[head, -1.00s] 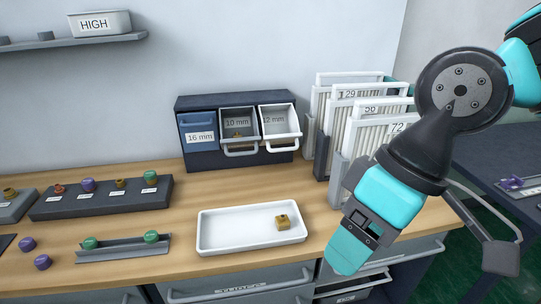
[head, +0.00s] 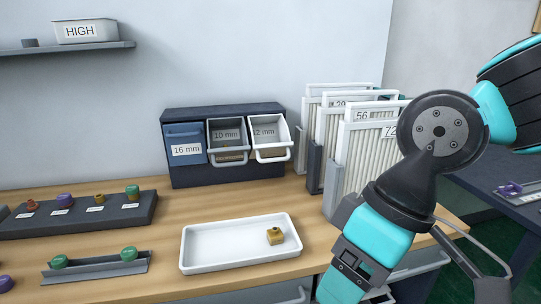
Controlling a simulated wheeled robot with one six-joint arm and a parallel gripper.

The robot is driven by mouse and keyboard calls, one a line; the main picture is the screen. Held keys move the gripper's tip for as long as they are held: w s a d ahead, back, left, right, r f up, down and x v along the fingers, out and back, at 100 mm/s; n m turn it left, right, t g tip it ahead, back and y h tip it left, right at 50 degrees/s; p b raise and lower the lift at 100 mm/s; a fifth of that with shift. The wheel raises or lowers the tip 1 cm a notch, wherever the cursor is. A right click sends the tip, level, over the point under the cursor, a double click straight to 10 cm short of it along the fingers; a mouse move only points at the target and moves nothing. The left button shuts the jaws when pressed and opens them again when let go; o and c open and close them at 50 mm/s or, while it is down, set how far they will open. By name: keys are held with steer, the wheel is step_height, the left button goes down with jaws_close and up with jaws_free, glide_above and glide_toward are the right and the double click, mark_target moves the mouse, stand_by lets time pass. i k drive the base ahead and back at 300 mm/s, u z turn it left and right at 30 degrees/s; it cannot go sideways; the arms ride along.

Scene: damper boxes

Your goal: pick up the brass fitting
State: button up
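A small brass fitting (head: 275,236), block-like with a raised round top, rests in the right part of a shallow white tray (head: 205,264) on the wooden bench. Another brass-coloured piece (head: 99,199) stands on the dark labelled rack at left. My gripper (head: 342,287) is at the lower edge of the head view, to the right of the tray and apart from the fitting. Its tips are cut off by the frame edge, so I cannot see whether it is open or shut.
White slatted panels (head: 372,150) stand upright right of the bin cabinet (head: 222,112). Its 10 mm and 12 mm bins are tilted open. A rail (head: 98,268) with green pieces lies left of the tray.

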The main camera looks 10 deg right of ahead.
mark_target(275, 236)
steer(key=u, duration=1.7)
steer(key=i, duration=0.95)
steer(key=z, duration=2.3)
